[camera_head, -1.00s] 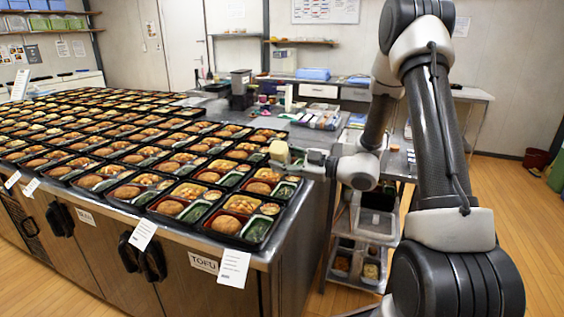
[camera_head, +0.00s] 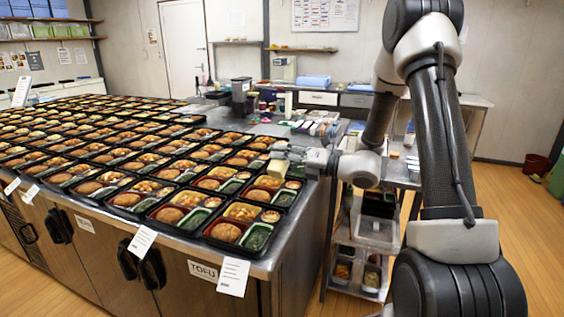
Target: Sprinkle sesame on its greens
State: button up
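My gripper (camera_head: 287,154) is at the right edge of the counter, above the nearest trays at that side. It appears shut on a small pale yellow container (camera_head: 277,168), probably the sesame shaker; its contents cannot be made out. The container hangs below the fingers and looks tipped over, above a black bento tray (camera_head: 297,203). That tray has greens (camera_head: 285,198) in its front right compartment. The front corner tray (camera_head: 209,241) also has greens (camera_head: 257,237), with a brown round item and small pieces. Sesame on any greens is too small to tell.
Rows of filled bento trays cover the counter (camera_head: 300,225) to the left. A white paper slip (camera_head: 233,277) hangs at the front edge. A shelved cart (camera_head: 358,235) with containers stands right of the counter. Boxes and a dark container (camera_head: 241,90) stand behind.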

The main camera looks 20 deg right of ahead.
jog(key=n, duration=0.2)
jog(key=r+n, duration=0.1)
jog(key=n, duration=0.2)
jog(key=shift+n, duration=0.3)
jog(key=n, duration=0.3)
jog(key=r+n, duration=0.1)
jog(key=n, duration=0.2)
jog(key=shift+n, duration=0.3)
